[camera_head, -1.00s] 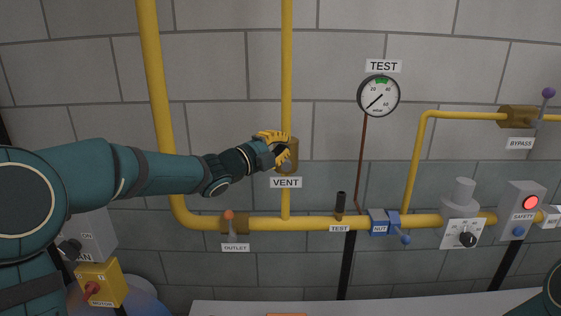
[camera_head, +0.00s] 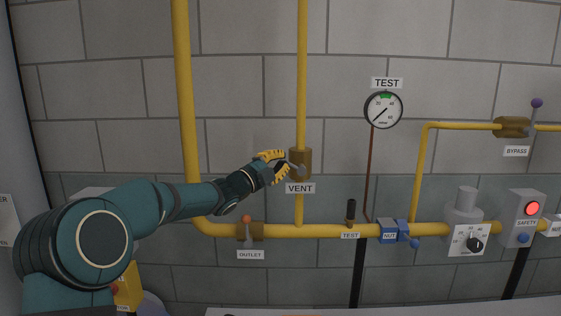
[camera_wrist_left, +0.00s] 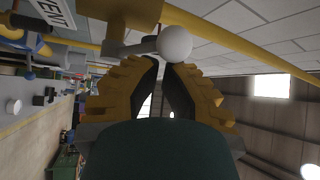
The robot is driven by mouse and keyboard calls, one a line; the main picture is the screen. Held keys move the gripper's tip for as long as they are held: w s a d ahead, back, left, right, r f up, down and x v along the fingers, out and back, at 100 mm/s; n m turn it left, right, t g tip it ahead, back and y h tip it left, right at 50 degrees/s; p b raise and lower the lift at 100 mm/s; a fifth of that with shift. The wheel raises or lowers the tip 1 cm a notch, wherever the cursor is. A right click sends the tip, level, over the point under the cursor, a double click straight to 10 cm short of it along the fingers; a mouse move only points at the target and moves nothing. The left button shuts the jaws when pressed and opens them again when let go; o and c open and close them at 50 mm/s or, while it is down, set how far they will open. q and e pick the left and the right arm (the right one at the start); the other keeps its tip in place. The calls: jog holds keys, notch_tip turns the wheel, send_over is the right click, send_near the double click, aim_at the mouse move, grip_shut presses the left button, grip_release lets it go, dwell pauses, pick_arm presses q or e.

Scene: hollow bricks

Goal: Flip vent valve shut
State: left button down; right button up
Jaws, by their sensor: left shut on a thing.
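The vent valve is a brass body (camera_head: 301,164) on the upright yellow pipe, above the VENT label (camera_head: 300,188). Its grey lever (camera_head: 296,167) points left and slightly up, towards my gripper. In the left wrist view the lever ends in a pale round knob (camera_wrist_left: 174,43), with the brass body (camera_wrist_left: 128,12) behind it. My left gripper (camera_head: 281,166) is just left of the valve body, shut on the knob end of the lever. The yellow-and-black fingers (camera_wrist_left: 166,68) close in at the knob; the exact contact is hard to see. My right gripper is out of view.
The TEST gauge (camera_head: 383,110) and BYPASS valve (camera_head: 512,127) are to the right. The wall around the vent pipe is clear.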

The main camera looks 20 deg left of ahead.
pick_arm(q)
jog(key=shift+a+f, duration=0.1)
jog(key=shift+f, duration=0.2)
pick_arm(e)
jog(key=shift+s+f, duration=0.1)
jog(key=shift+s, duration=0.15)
pick_arm(q)
jog(key=shift+a+f, duration=0.1)
jog(key=shift+f, duration=0.1)
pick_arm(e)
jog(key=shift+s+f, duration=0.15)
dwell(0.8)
pick_arm(q)
jog(key=shift+r, duration=0.1)
